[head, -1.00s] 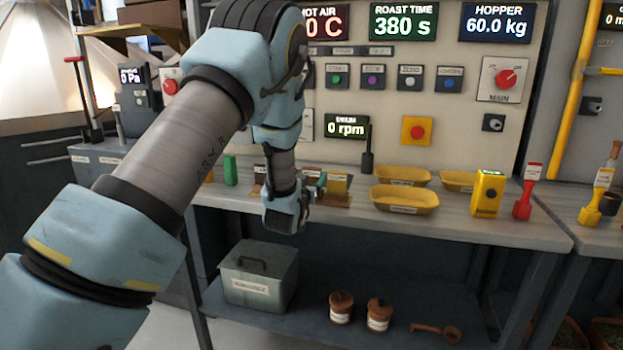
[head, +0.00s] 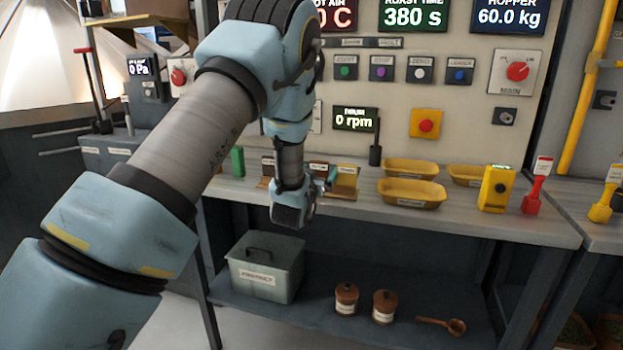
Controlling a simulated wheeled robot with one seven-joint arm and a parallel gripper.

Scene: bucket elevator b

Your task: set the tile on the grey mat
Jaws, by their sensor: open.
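My gripper (head: 312,205) is at the end of my blue arm, over the front edge of the grey workbench (head: 470,222). My wrist hides most of it; its jaws are open. I cannot pick out the tile or the grey mat for certain. A small teal piece (head: 332,178) shows just beside my wrist, and I cannot tell what it is. Behind it stand labelled brown and yellow blocks (head: 346,178) on a brown base. A green upright block (head: 237,161) stands further left on the bench.
A control panel (head: 440,100) rises behind. The lower shelf holds a grey box (head: 265,268), two brown jars (head: 384,306) and a scoop (head: 445,325).

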